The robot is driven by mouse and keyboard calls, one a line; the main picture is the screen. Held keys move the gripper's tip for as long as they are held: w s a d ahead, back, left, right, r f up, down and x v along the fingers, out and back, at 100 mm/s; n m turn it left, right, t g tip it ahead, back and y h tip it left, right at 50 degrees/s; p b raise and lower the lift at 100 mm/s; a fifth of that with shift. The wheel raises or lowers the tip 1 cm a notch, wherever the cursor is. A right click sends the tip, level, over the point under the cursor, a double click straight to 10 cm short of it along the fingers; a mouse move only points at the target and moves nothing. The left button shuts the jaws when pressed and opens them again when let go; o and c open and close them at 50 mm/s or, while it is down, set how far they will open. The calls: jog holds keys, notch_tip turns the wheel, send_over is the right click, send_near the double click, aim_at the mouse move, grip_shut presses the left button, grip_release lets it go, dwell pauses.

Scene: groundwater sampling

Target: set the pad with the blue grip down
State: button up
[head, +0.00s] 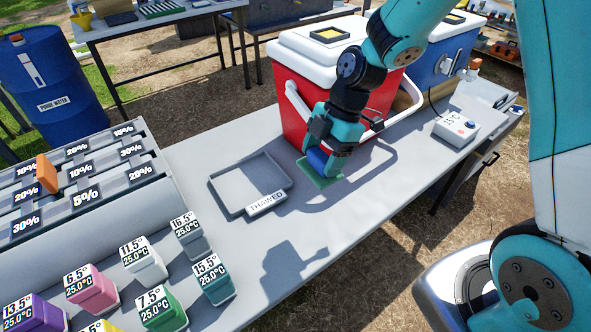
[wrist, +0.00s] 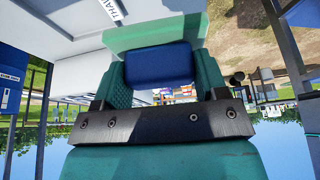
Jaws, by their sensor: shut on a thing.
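The pad is a flat, green, partly see-through plate (head: 323,177) with a blue grip (head: 318,157). My gripper (head: 322,150) is shut on the blue grip and points down over the grey table, in front of the red cooler. In the wrist view the blue grip (wrist: 159,66) sits between my two fingers, with the green plate (wrist: 150,34) beyond it.
A red cooler (head: 290,105) with a white lid stands right behind my gripper, its handle close to my wrist. A small white meter box (head: 457,130) is to the right. Several coloured sample blocks and a labelled rack (head: 100,205) fill the left front. Table between tray and pad is clear.

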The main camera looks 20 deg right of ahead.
jog(key=shift+s+a+f+n, duration=0.1)
jog(key=shift+f+n, duration=0.2)
jog(key=shift+n, duration=0.1)
notch_tip(320, 180, down, 19)
jog(key=shift+f+p, duration=0.15)
jog(key=shift+p, duration=0.7)
jog(key=o, duration=0.9)
jog(key=shift+f, duration=0.1)
jog(key=shift+c, duration=0.2)
jog(key=shift+o, duration=0.2)
